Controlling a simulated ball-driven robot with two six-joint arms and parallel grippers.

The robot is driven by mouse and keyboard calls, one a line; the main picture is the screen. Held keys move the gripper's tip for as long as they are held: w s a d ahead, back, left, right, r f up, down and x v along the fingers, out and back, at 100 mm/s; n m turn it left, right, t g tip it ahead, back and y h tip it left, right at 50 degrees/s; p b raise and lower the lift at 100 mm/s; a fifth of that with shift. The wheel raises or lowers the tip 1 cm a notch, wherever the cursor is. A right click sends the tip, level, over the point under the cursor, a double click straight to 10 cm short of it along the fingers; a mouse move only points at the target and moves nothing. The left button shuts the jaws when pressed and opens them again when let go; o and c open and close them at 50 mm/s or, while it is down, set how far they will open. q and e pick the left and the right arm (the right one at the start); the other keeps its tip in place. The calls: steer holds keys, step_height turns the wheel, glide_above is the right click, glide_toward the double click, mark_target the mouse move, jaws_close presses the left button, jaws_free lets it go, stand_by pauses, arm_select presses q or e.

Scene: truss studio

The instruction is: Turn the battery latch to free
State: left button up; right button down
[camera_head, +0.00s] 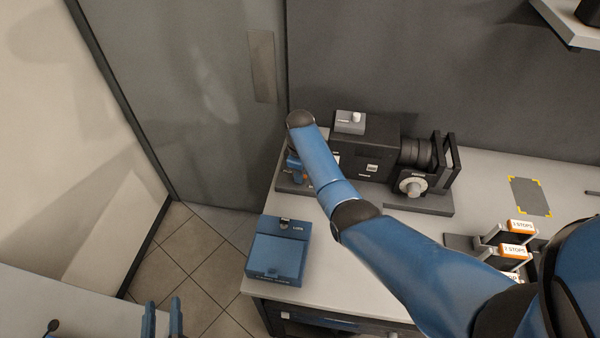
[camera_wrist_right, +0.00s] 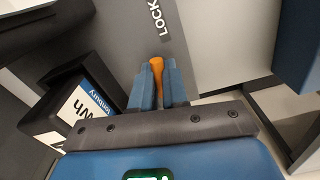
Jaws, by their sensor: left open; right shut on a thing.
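The orange battery latch (camera_wrist_right: 157,72) stands between the two blue fingers of my right gripper (camera_wrist_right: 156,85), which is shut on it. A plate beside it reads LOCK (camera_wrist_right: 160,18). The battery (camera_wrist_right: 75,115), dark with a white and blue label ending in "Wh", is left of the fingers in the wrist view. In the head view my right gripper (camera_head: 295,166) is at the left rear end of the black camera (camera_head: 375,140), largely hidden by my arm. My left gripper (camera_head: 163,304) is open and empty at the bottom left, far from the latch.
A blue case (camera_head: 278,250) sits on the bench's left front. A lens with a matte box (camera_head: 447,160) is on the camera's right. A rack with orange-labelled filters (camera_head: 513,251) and a yellow-cornered dark mat (camera_head: 529,196) are farther right. A shelf (camera_head: 570,25) hangs upper right.

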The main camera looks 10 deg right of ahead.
steer(key=shift+w+n, duration=0.1)
steer(key=shift+n, duration=0.7)
steer(key=shift+r, duration=0.1)
steer(key=c, duration=1.2)
jaws_free()
steer(key=shift+o, duration=0.2)
step_height(320, 180, up, 11)
steer(key=b, duration=0.1)
steer(key=shift+f, duration=0.2)
